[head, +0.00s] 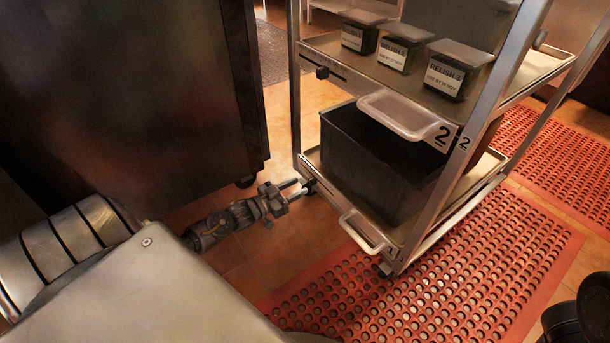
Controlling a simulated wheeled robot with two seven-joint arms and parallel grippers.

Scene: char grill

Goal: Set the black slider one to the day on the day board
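A metal shelf cart stands right of centre. A small black slider (309,186) sits on the front edge of its lower shelf, at the left end. Another black slider (322,72) sits on the upper shelf's edge strip, also at the left. My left gripper (301,188) reaches in from the left at the lower shelf. Its two fingers are apart, with their tips at the lower slider. Whether they press on it cannot be told. Day marks on the lower edge are not readable, partly hidden by the gripper. My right gripper is not in view.
The upper shelf holds several labelled relish tubs (443,76). A dark bin (375,165) stands on the lower shelf (487,166). Handles (363,231) stick out at the front. A dark cabinet (130,95) stands left. A red perforated mat (430,285) covers the floor in front.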

